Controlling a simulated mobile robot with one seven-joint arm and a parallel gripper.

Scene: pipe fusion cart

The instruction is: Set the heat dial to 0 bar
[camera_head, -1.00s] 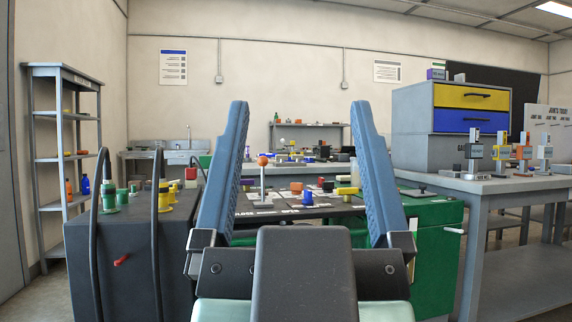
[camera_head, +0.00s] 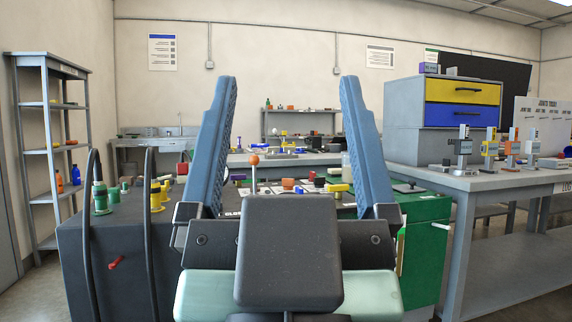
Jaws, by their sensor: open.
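My gripper (camera_head: 289,80) is in the middle of the view, with its two long blue fingers pointing up and spread wide apart. It is open, with nothing held between the fingers. I cannot tell which part is the heat dial, and no scale or reading is legible.
A green cabinet (camera_head: 425,245) with small coloured parts on its top stands behind my gripper. A grey workbench (camera_head: 500,184) with a yellow-and-blue drawer unit (camera_head: 400,110) is at the right. A grey shelf (camera_head: 45,115) is at the far left. Some floor shows at the lower right.

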